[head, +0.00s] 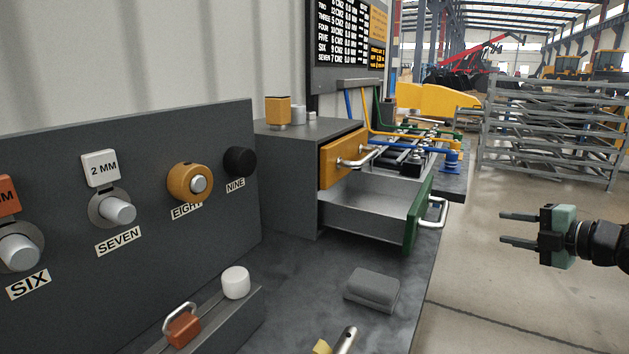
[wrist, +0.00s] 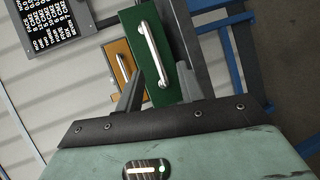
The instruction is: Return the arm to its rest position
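My gripper (head: 517,229) is at the right of the head view, over the floor and clear of the bench. Its two fingers point left and stand apart with nothing between them. The wrist view shows the two fingers (wrist: 163,88) apart too, with the green drawer front (wrist: 160,52) and its metal handle beyond them. In the head view the lower drawer with the green front (head: 416,217) is pulled open and looks empty inside. The upper drawer with the orange front (head: 343,158) looks shut or nearly so.
A dark panel (head: 130,254) with several labelled couplers stands at the left. A grey block (head: 371,289), a white cap (head: 235,282) and an orange-red part (head: 184,328) with a metal loop are at the bench front. Metal racks (head: 548,130) stand behind my gripper; the floor around it is free.

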